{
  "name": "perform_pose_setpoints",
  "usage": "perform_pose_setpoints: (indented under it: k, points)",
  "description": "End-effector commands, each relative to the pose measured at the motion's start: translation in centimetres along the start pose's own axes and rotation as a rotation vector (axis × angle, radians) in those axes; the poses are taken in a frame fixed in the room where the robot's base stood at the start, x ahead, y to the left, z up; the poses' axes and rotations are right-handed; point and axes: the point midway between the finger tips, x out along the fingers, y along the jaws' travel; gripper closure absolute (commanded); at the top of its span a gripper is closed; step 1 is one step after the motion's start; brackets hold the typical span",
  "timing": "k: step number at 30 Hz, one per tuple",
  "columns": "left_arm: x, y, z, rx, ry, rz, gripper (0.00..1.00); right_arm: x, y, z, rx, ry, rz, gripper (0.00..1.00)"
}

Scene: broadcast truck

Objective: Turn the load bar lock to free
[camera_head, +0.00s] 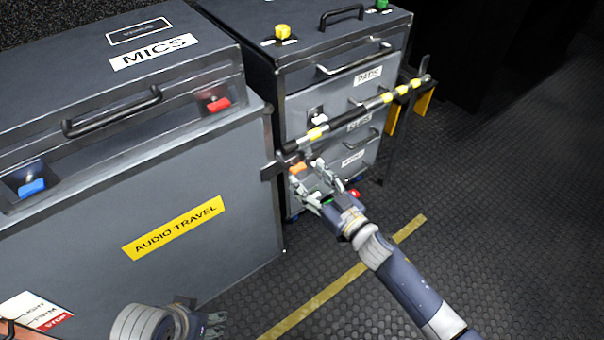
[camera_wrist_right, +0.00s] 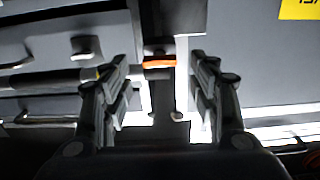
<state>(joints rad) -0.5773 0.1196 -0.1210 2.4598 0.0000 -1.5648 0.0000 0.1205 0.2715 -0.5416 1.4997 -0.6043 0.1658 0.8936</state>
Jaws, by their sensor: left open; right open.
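The load bar (camera_head: 362,115), black and silver with yellow bands, runs slantwise across the front of the drawer case. An orange lock piece (camera_head: 298,168) sits by its near left end, at a dark bracket. In the right wrist view the orange lock piece (camera_wrist_right: 160,64) shows between the spread fingers, beyond the fingertips or level with them; I cannot tell which. My right gripper (camera_head: 318,182) is open just below the bar's near end, close to the lock piece. I see no clear contact. My left gripper (camera_head: 215,325) is open and empty, low in the head view, partly hidden by its wrist.
The grey MICS case (camera_head: 130,120) with red and blue latches stands at left. The drawer case (camera_head: 340,75) stands behind the bar. A yellow bracket (camera_head: 423,102) is at the bar's far end. The dark floor (camera_head: 480,200) with a yellow line is clear at right.

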Motion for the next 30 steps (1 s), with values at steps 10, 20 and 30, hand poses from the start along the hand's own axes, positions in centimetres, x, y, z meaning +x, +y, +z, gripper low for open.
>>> perform_pose_setpoints:
  k: [10, 20, 30]
  points:
    - [0.1, 0.0, 0.2, 0.000, 0.002, -0.001, 0.47, 3.5, 0.0, 0.1, 0.000, -0.002, 0.001, 0.45]
    - [0.1, 0.0, 0.2, 0.000, 0.003, -0.001, 0.47, 3.6, 0.0, 0.1, 0.000, -0.001, 0.001, 0.61]
    - [0.1, 0.0, 0.2, 0.000, 0.003, -0.001, 0.47, 3.6, 0.0, 0.1, -0.004, -0.001, 0.001, 0.89]
